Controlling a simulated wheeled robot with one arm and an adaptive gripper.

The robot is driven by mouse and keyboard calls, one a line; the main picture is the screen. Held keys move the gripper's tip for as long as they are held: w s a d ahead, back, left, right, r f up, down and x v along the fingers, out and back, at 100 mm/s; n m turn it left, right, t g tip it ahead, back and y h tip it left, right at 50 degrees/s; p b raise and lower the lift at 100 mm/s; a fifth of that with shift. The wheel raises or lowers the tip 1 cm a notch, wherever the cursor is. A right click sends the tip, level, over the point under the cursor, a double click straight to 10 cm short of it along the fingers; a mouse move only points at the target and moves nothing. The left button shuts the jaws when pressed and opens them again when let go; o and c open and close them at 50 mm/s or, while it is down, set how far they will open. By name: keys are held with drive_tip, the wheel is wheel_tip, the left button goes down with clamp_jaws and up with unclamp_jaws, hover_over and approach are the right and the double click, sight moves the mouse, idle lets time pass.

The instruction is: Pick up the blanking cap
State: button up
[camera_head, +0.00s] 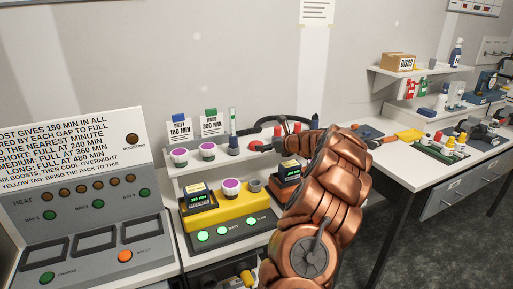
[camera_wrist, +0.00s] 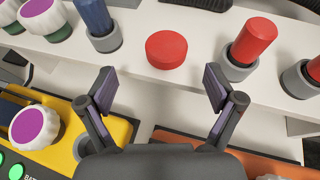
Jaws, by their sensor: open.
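A flat red round cap (camera_wrist: 166,49), which looks like the blanking cap, lies on the white shelf in the wrist view. My gripper (camera_wrist: 160,88) is open and empty. Its two fingers point toward the shelf, with the cap ahead of the gap between them, apart from both.
A blue peg (camera_wrist: 95,15) in a grey holder stands left of the cap, and a red peg (camera_wrist: 254,40) in a holder stands close on its right. A side table (camera_head: 400,170) stands right.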

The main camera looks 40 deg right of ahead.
sight(257, 143)
drive_tip(key=shift+w+d+f+p, duration=0.2)
drive_tip(key=shift+w+f+p, duration=0.05)
drive_tip(key=shift+w, duration=0.25)
drive_tip(key=shift+w+d+f+p, duration=0.25)
drive_tip(key=shift+w, duration=0.3)
drive_tip(key=shift+w+d+f+p, duration=0.2)
drive_tip(key=shift+w+f+p, duration=0.05)
drive_tip(key=shift+w, duration=0.25)
drive_tip(key=shift+p+x, duration=0.5)
drive_tip(key=shift+x, duration=1.55)
drive_tip(key=shift+a, duration=0.15)
drive_tip(key=c, duration=1.2)
